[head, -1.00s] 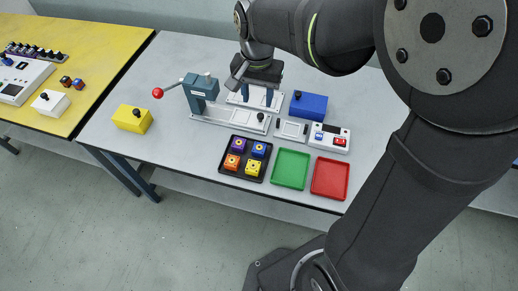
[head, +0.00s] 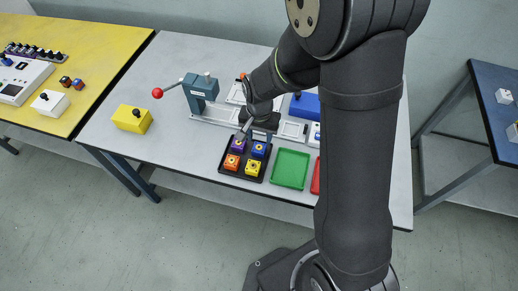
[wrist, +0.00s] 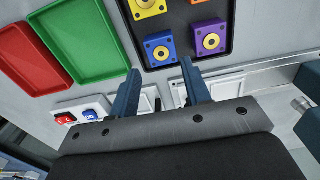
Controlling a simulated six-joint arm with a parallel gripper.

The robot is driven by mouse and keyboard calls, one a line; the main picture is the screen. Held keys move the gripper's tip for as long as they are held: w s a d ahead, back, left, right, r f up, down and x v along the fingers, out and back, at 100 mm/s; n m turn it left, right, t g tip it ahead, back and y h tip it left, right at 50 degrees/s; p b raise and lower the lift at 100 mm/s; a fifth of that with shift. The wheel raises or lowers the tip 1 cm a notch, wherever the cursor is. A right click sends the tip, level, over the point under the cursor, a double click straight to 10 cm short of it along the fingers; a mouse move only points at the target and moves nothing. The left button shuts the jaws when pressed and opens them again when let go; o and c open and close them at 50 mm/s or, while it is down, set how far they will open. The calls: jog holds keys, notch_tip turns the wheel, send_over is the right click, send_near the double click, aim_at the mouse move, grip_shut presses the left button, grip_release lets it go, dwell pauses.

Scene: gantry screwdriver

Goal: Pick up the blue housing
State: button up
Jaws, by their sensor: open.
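The blue housing (head: 259,149) is a small square block with a round yellowish centre. It sits in the back right compartment of a black tray (head: 240,174). In the wrist view, the blue housing (wrist: 160,48) lies just beyond and between my fingertips, beside a purple housing (wrist: 210,38). My gripper (head: 257,136) points down close above the back of the tray. In the wrist view my gripper (wrist: 160,68) has its two fingers wide apart, with nothing between them. The fingers appear apart from the housing; the exact height is hard to tell.
Orange (head: 231,162) and yellow (head: 252,167) housings fill the front of the tray. A green tray (head: 290,169) and a red tray (wrist: 33,58) lie beside it. A lever press (head: 202,91) stands behind. A large blue box (head: 304,107) is partly behind my arm.

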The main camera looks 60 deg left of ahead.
aim_at(259, 147)
jog(key=shift+a+f, duration=0.1)
jog(key=shift+f, duration=3.15)
jog(key=c, duration=0.7)
